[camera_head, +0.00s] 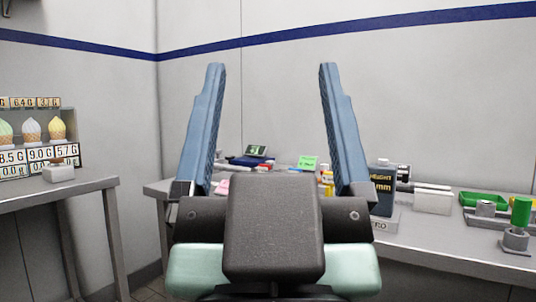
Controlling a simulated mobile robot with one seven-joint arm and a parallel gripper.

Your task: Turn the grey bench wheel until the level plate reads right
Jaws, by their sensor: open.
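My gripper (271,68) fills the middle of the head view. Its two blue fingers point up and stand wide apart, with nothing between them. Behind its right finger, on the right bench (450,245), is a dark upright block (382,172) with yellow lettering that seems to read "HEIGHT mm". A dark and silver round part (403,173) sits just right of it. A grey cylindrical fitting with a green upright grip (521,212) stands at the far right. I cannot tell which part is the grey bench wheel, nor make out a level plate. My gripper hides part of the bench.
A left table (60,190) holds a rack of ice-cream cones with number cards (38,158) and a small white block (58,173). The right bench also carries a white box (433,201), a green tray (484,200) and a green note (308,162). A gap separates the tables.

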